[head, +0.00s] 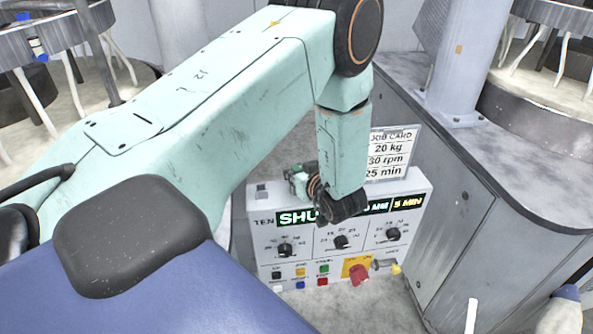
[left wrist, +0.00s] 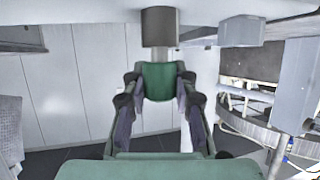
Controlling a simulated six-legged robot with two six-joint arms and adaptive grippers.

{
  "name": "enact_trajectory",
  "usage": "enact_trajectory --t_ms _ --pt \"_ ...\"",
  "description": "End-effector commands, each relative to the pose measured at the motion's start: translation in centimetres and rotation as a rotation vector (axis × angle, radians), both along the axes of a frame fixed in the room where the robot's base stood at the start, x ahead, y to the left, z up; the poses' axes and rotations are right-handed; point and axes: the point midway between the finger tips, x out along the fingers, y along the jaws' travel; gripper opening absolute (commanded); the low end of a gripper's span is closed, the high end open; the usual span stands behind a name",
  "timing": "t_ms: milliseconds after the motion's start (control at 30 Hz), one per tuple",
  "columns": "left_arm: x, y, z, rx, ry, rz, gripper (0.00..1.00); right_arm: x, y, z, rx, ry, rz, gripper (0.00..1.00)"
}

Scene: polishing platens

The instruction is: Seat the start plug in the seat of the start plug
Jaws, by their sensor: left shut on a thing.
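My left gripper (head: 297,180) is above the top edge of the control panel, partly hidden by my own wrist. In the left wrist view its two fingers (left wrist: 158,85) are closed around a green block, which I take for the start plug (left wrist: 157,80). A short grey neck and a grey-brown cylinder (left wrist: 158,27) are in line beyond the block; I cannot tell whether they belong to the plug. The plug is not clear in the head view. I cannot make out its seat for certain. My right gripper is not in view.
The control panel (head: 283,224) has dials, coloured buttons, a red knob (head: 357,273) on a yellow plate and a lit display partly covered by my wrist. A job card (head: 390,152) stands behind it. A grey cabinet (head: 455,235) is at the right.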

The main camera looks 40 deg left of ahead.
Motion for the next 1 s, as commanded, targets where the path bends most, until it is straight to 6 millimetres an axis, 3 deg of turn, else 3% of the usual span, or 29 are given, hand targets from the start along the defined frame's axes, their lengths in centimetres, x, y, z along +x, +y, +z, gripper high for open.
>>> enact_trajectory --t_ms 567,600,900,1000 --pt "0.1 0.0 -1.3 -0.001 -0.002 -0.002 0.0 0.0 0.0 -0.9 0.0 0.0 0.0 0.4" --pt "0.1 0.0 -1.3 -0.001 -0.002 -0.002 0.28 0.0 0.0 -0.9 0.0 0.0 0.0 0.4" --pt "0.1 0.0 -1.2 -0.001 -0.002 -0.002 0.53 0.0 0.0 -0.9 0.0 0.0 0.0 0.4" --pt "0.1 0.0 -1.2 -0.001 -0.002 -0.001 0.54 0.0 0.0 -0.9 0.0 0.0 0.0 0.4"
